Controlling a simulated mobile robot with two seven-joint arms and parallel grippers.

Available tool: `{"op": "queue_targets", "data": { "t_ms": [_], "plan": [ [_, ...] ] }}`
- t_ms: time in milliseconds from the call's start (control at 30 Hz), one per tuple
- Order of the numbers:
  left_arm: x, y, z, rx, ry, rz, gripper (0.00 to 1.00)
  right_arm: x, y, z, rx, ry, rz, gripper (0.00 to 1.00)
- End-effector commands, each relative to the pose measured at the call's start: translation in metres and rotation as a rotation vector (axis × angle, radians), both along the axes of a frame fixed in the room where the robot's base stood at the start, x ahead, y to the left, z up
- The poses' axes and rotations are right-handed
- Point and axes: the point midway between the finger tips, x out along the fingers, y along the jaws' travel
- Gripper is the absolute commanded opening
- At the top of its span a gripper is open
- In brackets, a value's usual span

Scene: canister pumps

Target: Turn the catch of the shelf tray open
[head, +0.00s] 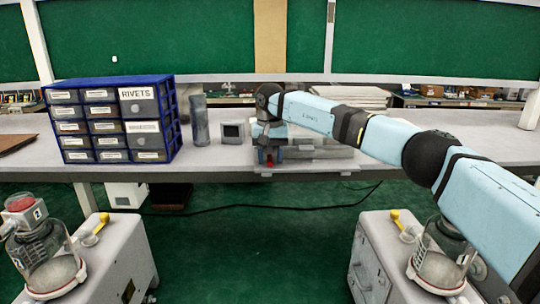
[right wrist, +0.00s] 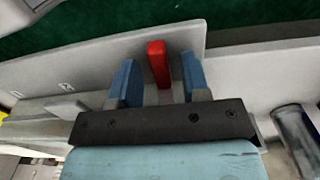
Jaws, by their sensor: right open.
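The red catch (right wrist: 158,62) stands upright at the grey front wall of the shelf tray (right wrist: 225,75) in the right wrist view. My right gripper (right wrist: 160,75) is open, with one blue finger on each side of the catch. In the head view the catch is a small red spot (head: 268,161) below my right gripper (head: 268,150), at the left end of the shelf tray (head: 325,168). The gripper and forearm hide part of the tray there. My left gripper is not in view.
A blue drawer cabinet (head: 110,120), a grey cylinder (head: 199,120) and a small grey box (head: 233,132) stand on the bench left of my right gripper. Clear canisters stand on cabinets at the front left (head: 48,262) and right (head: 437,265). Green floor lies between them.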

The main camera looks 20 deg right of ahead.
Motion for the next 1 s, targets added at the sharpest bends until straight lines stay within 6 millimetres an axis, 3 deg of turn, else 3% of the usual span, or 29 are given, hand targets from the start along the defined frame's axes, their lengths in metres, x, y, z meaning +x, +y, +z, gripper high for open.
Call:
{"op": "queue_targets", "data": {
  "t_ms": [33, 200, 233, 667, 1000],
  "plan": [
    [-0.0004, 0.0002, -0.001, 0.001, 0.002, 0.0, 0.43, 0.0, 0.0, 0.0002, 0.0, 0.0, 0.0, 0.43],
    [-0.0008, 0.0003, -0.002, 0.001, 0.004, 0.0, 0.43, 0.0, 0.0001, 0.0003, 0.0, 0.0, 0.0, 0.04],
    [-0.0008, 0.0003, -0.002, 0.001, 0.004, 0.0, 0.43, 0.0, 0.0, 0.0003, 0.0, 0.0, 0.0, 0.0],
    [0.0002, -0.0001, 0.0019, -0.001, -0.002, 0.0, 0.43, 0.0004, -0.0001, 0.0007, 0.0, -0.001, -0.067, 0.0],
    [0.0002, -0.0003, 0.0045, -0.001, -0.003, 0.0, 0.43, 0.0006, -0.0003, 0.0009, -0.001, -0.002, -0.326, 0.0]
  ]
}}
